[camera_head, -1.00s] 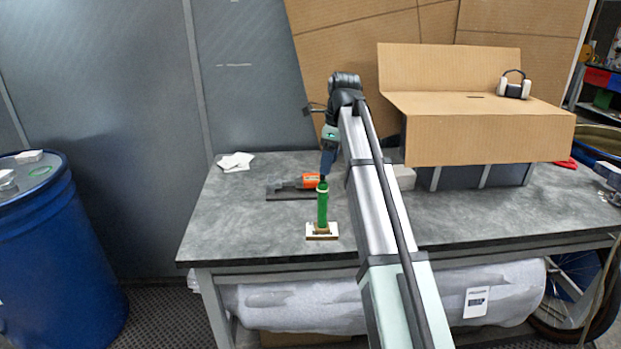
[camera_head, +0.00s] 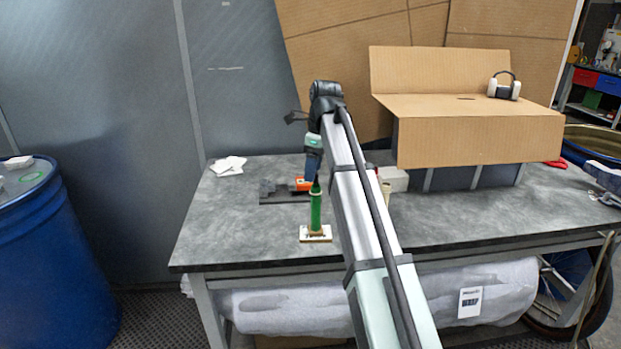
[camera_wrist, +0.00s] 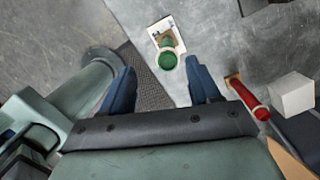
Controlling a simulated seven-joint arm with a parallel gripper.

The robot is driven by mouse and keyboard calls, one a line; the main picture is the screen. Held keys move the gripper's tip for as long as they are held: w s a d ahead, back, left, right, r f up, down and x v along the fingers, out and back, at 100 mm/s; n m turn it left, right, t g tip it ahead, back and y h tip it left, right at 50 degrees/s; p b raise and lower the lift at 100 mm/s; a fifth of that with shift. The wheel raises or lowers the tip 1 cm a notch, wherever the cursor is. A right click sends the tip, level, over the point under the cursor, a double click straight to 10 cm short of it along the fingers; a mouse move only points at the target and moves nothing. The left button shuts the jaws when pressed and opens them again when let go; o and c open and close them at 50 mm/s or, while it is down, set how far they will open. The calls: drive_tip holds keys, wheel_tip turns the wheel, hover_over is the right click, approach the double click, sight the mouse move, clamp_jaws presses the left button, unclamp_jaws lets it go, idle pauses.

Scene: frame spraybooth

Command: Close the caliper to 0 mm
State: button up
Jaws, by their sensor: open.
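A dark, flat, long tool with an orange part, which looks like the caliper (camera_head: 272,198), lies on the grey table behind the green-handled object. Its jaw gap is too small to make out, and my gripper partly overlaps its orange end. In the wrist view only a dark piece at the top edge may belong to it. My gripper (camera_head: 313,170) points down above the table, near the orange part and the green object. In the wrist view my gripper (camera_wrist: 162,82) has its two blue fingers apart with nothing between them.
A green cylinder (camera_head: 316,212) stands upright on a small white base, close in front of my gripper; it also shows in the wrist view (camera_wrist: 167,60). A red cylinder (camera_wrist: 252,100) and white box (camera_wrist: 293,94) are to the right. The front left of the table is clear.

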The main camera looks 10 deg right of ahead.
drive_tip(key=w+a+f, duration=0.3)
drive_tip(key=w+a, duration=0.2)
drive_tip(key=w, duration=0.1)
drive_tip(key=w+d+f+n+h, duration=0.1)
drive_tip(key=w+d+n+h, duration=0.15)
drive_tip(key=w, duration=0.75)
drive_tip(key=w+d+n+h, duration=0.15)
drive_tip(key=w+h, duration=0.25)
drive_tip(key=w, duration=0.6)
drive_tip(key=shift+y, duration=0.25)
drive_tip(key=x, duration=1.3)
drive_tip(key=shift+s+f, duration=0.35)
drive_tip(key=shift+f, duration=0.1)
drive_tip(key=shift+c, duration=0.3)
clamp_jaws()
